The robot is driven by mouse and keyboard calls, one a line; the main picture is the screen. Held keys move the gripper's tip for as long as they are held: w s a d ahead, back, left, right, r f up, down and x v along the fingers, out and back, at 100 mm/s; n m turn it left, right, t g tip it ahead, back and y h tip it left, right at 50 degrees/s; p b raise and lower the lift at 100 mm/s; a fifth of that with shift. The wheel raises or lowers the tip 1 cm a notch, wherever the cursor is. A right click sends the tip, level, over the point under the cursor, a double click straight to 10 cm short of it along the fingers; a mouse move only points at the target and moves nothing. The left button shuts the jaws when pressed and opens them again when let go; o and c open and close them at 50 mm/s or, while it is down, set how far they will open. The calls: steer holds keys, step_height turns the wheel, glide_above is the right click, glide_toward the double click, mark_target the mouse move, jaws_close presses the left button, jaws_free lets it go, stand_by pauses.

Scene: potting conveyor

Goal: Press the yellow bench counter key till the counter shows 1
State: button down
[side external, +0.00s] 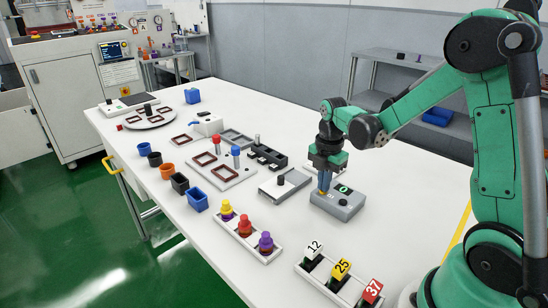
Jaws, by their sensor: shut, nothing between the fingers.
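The bench counter is a grey box (350,211) on the white table, right of centre. Its small dark display (343,189) shows a green digit that looks like 0. A round black knob (343,202) sits on its top. My gripper (323,190) points straight down over the left part of the counter's top, fingers shut and empty. A little yellow shows right at the fingertips; the yellow key is mostly hidden there. I cannot tell whether the fingertips touch it.
A grey plate with a black knob (284,187) lies left of the counter. In front are a rack of coloured pegs (262,254) and a rack of numbered tags (328,290). Several small pots (180,183) line the left edge. Bare table lies between the racks.

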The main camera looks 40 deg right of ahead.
steer(key=shift+f, duration=0.85)
steer(key=shift+r, duration=4.45)
steer(key=s+a+r+m+t, duration=0.1)
steer(key=s+a+m+t, duration=0.1)
steer(key=a+m, duration=0.4)
steer(key=s+a+r+m+t, duration=0.2)
steer(key=a+m+t, duration=0.3)
steer(key=m, duration=0.6)
steer(key=shift+s+a+m, duration=0.3)
steer(key=shift+a+m, duration=0.1)
steer(key=shift+a, duration=0.1)
